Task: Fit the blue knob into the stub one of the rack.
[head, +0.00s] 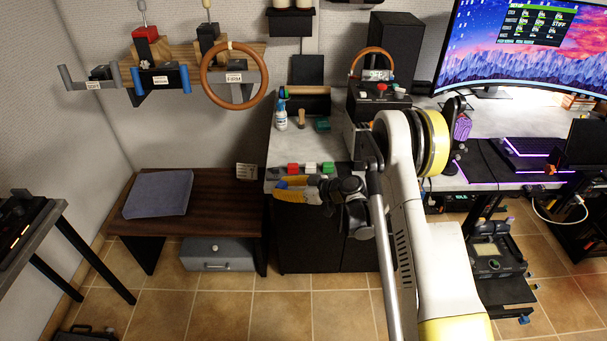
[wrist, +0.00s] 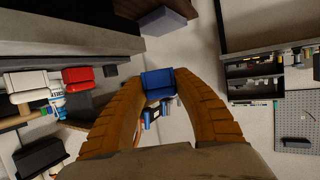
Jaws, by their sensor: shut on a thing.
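My gripper (head: 282,190) is shut on the blue knob (head: 282,184), at the front left edge of the grey-topped cabinet. In the wrist view the blue knob (wrist: 158,82) sits between the orange fingertips. The rack's knobs are in a row just right of and behind the held knob: red (head: 293,168), white (head: 311,167) and green (head: 328,167). The wrist view shows the red knob (wrist: 77,75) and white knob (wrist: 25,82) left of the fingers, apart from the held knob. I cannot clearly make out stub one; the rack's body is mostly hidden.
A low brown table (head: 220,210) with a grey cushion (head: 158,194) stands left. A wooden wheel (head: 231,102) hangs on the wall. The floor in front is clear.

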